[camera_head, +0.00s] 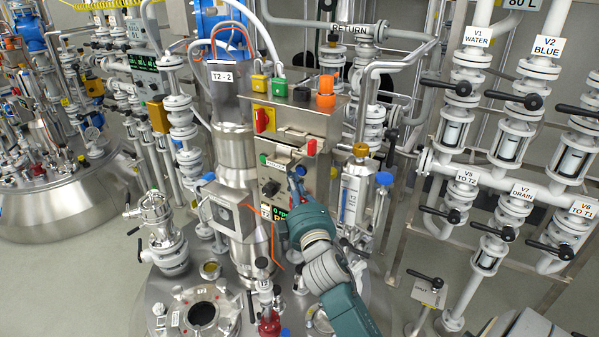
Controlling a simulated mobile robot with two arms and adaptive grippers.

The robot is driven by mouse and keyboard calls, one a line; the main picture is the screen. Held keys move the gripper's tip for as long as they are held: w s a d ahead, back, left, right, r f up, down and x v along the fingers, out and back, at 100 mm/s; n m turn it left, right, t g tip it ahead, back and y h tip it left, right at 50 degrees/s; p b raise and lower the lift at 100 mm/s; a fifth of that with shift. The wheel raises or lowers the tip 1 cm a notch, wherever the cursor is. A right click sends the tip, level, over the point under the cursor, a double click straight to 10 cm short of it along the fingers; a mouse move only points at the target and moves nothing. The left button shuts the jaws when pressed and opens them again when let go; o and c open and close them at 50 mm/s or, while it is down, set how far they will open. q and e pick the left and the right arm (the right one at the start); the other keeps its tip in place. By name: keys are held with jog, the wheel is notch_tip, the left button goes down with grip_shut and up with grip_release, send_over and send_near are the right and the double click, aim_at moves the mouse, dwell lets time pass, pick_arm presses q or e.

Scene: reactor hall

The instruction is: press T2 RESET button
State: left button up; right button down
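The T2 control box (296,125) is a grey metal panel on the T2 vessel, centre of the head view. Its front shows a green button (262,158), a red button (312,147), a black knob (270,188) and a lit green rpm display (281,213), partly covered. My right gripper (297,182) is right in front of the panel, below the red button. Whether it touches the panel, and whether its fingers are open or shut, I cannot tell. A small blue spot shows at its tip. No RESET label is readable. My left gripper is not in view.
A red and yellow switch (264,120) sits on the box's upper left. A flow meter (352,195) stands close right of my arm. Valve pipework, including V1 WATER (476,38), fills the right side. Another vessel (70,205) stands at left, with open floor between.

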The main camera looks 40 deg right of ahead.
jog(key=shift+w+d, duration=0.1)
jog(key=shift+d, duration=0.1)
jog(key=shift+d, duration=0.2)
jog(key=shift+w+d+r, duration=0.1)
jog(key=shift+w+d, duration=0.1)
jog(key=shift+d, duration=0.15)
dwell(0.5)
jog(key=shift+a, duration=0.1)
jog(key=shift+s+a, duration=0.35)
jog(key=shift+a, duration=0.3)
jog(key=a, duration=0.1)
jog(key=s+a, duration=0.1)
jog(key=a, duration=0.2)
jog(key=shift+s+a, duration=0.3)
jog(key=shift+s, duration=0.1)
